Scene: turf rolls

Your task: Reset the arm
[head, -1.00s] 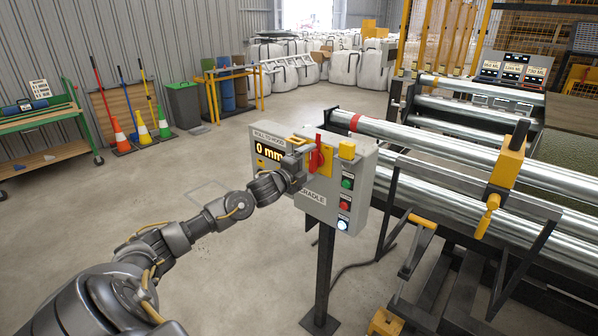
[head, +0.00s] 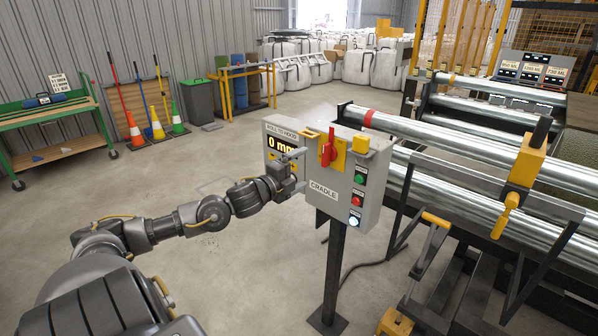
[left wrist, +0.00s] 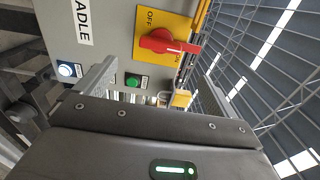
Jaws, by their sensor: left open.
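My left arm is bent and reaches in from the lower left. My right gripper is not in view.
The box stands on a dark post (head: 330,270) with green, red and lit buttons. Steel rollers (head: 450,180) and a yellow-handled frame (head: 436,220) are at right. A green cart (head: 60,113) stands far left. The floor between is open.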

